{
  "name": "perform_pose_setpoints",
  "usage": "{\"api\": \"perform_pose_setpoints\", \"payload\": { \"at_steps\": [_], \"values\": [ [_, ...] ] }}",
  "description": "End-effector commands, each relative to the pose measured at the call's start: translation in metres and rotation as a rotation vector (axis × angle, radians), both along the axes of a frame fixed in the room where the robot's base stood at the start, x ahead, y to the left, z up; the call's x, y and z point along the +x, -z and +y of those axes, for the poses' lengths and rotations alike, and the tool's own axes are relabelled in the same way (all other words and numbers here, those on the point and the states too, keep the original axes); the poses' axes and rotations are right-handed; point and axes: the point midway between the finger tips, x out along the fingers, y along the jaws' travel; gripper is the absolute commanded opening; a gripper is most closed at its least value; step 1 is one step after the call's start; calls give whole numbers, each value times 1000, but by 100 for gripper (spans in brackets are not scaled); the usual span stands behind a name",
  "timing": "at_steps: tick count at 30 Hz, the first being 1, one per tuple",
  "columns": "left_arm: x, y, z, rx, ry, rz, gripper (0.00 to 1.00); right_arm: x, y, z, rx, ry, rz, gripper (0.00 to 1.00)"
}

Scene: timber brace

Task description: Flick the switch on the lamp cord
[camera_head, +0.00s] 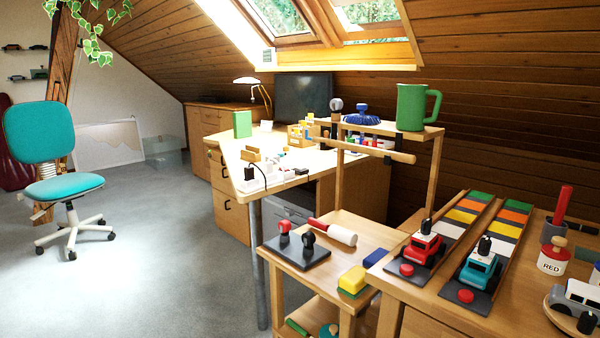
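A desk lamp with a white shade (247,81) and a curved arm stands at the far side of the wooden desk (228,146). A thin black cord (264,178) with a dark plug-like end lies by a white strip (258,184) at the desk's near left edge. A small dark object (301,171) lies near the desk's front edge. I cannot tell whether it is the cord switch, or whether this cord runs to the lamp. Neither of my grippers shows in the head view.
A wooden bench (415,300) with toy trucks is at the right. A shelf (425,131) holds a green mug. A teal chair (60,180) stands left; grey floor is clear between.

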Motion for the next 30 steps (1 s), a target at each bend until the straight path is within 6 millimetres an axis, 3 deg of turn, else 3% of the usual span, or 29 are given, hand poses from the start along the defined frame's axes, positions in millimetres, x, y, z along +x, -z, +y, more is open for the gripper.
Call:
{"api": "perform_pose_setpoints", "payload": {
  "at_steps": [13,22,30],
  "values": [
    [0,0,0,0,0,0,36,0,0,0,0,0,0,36],
    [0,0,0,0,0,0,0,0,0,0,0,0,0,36],
    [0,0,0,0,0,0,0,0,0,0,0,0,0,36]
  ]
}}
